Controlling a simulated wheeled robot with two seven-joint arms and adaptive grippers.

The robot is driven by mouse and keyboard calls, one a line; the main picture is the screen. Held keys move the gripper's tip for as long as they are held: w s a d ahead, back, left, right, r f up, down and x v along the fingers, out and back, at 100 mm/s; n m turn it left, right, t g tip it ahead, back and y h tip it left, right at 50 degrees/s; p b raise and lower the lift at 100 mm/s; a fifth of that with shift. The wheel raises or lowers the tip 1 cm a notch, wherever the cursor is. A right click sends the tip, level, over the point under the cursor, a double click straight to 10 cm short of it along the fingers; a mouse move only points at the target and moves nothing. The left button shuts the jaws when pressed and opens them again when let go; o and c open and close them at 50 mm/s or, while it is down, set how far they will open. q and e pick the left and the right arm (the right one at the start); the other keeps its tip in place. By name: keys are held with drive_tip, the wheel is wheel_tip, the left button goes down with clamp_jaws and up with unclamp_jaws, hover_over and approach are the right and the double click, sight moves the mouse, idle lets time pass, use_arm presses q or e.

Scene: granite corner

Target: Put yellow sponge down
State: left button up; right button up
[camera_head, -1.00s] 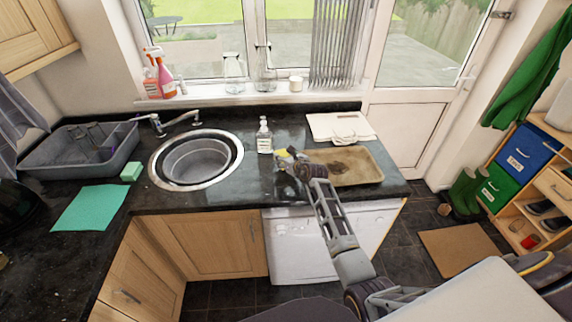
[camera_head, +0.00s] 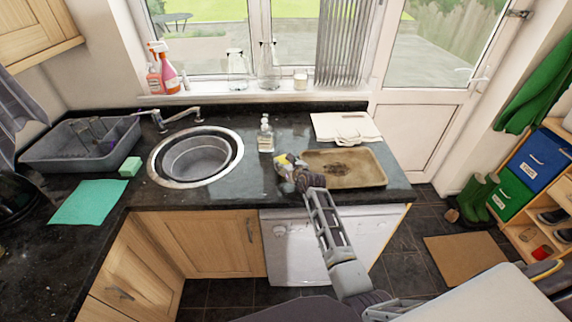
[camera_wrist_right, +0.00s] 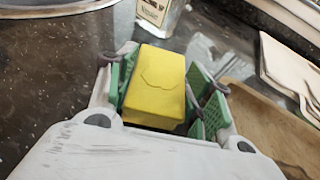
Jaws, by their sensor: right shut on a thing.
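The yellow sponge (camera_wrist_right: 156,84) is between the green-padded fingers of my right gripper (camera_wrist_right: 165,90) in the right wrist view, and the gripper is shut on it. In the head view the right gripper (camera_head: 288,162) is over the dark counter (camera_head: 235,190), between the sink and the baking tray. Only a small yellow patch of the sponge (camera_head: 281,160) shows there. I cannot tell whether the sponge touches the counter. My left gripper is not in view.
A brown baking tray (camera_head: 368,170) lies just right of the gripper. A clear bottle (camera_head: 265,137) stands behind it. Cutting boards (camera_head: 345,127) lie at the back right. The round sink (camera_head: 195,158) is to the left, with a green sponge (camera_head: 130,167) and teal cloth (camera_head: 88,202) beyond.

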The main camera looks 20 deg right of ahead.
drive_tip(key=shift+f, duration=0.15)
drive_tip(key=o, duration=0.8)
drive_tip(key=shift+d, duration=0.1)
drive_tip(key=shift+o, duration=0.3)
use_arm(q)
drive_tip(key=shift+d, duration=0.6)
use_arm(e)
drive_tip(key=shift+r, duration=0.2)
drive_tip(key=shift+v, duration=0.85)
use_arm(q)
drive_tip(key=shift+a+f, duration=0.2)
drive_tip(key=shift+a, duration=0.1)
use_arm(e)
drive_tip(key=shift+v, duration=5.1)
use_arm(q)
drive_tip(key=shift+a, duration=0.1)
